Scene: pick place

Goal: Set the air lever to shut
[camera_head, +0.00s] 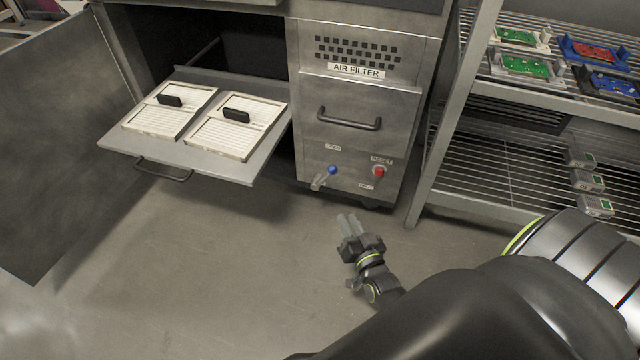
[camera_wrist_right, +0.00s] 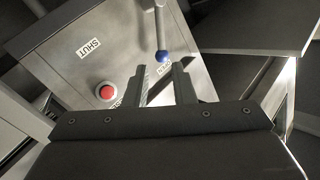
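The air lever (camera_head: 320,181) is on the lower front of the air filter cabinet. Its blue knob (camera_head: 333,170) points up toward the OPEN label (camera_head: 333,147). The SHUT label (camera_head: 366,186) is to the lever's right and lower. In the right wrist view the blue knob (camera_wrist_right: 162,55) appears just beyond the gap between my fingertips, with the SHUT label (camera_wrist_right: 89,48) to its left. My right gripper (camera_head: 349,220) is open and empty, below and in front of the lever, apart from it. It also shows in the right wrist view (camera_wrist_right: 160,75). My left gripper is not visible.
A red reset button (camera_head: 379,172) sits right of the lever. A drawer handle (camera_head: 349,120) sticks out above. At left, a pulled-out tray (camera_head: 255,174) holds two white filter panels. A wire rack (camera_head: 450,150) stands right. The floor before the cabinet is clear.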

